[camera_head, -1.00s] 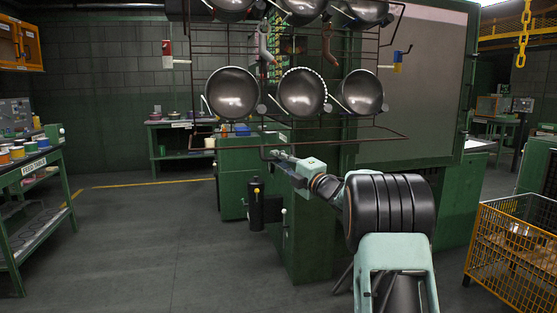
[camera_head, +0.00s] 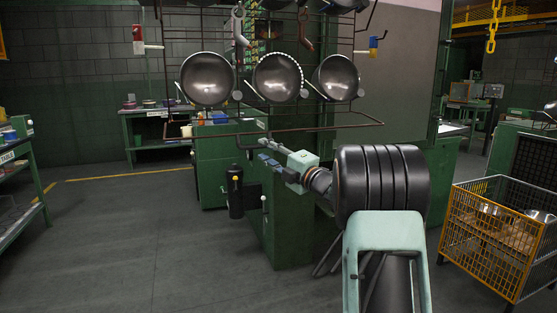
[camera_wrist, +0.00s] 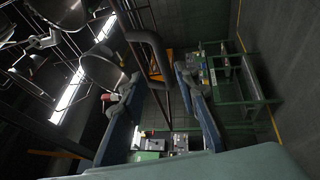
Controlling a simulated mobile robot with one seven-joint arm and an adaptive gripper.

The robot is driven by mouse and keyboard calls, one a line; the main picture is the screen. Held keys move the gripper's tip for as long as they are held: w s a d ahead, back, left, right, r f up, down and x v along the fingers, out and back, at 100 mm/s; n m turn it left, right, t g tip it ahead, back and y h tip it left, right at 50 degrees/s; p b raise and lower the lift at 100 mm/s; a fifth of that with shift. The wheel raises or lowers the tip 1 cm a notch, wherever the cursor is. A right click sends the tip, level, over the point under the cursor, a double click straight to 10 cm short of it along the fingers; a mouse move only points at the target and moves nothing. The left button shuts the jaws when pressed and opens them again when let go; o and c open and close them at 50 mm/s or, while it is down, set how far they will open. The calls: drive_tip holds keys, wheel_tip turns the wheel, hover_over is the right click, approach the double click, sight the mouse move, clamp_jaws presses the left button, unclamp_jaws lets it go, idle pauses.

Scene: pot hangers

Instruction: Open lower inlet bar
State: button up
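A dark wire rack hangs in the head view. Its lower bar (camera_head: 310,130) runs along the front under a row of pans, and a short bent dark tube (camera_head: 241,143) hangs at its lower left. My gripper (camera_head: 268,150) is just right of this tube, below the lower bar. In the wrist view the two blue-grey fingers of my gripper (camera_wrist: 160,88) stand apart, open. A thick bent dark tube (camera_wrist: 152,45) shows between and beyond the fingertips. I see nothing gripped; whether a finger touches the tube I cannot tell.
Pans (camera_head: 278,78) hang just above the lower bar. A green cabinet (camera_head: 290,215) stands below my gripper, with a black cylinder (camera_head: 235,190) at its left. A yellow wire crate (camera_head: 490,235) is at the right. The floor at the left is clear.

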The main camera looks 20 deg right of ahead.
drive_tip(key=v, duration=0.6)
drive_tip(key=shift+s, duration=0.2)
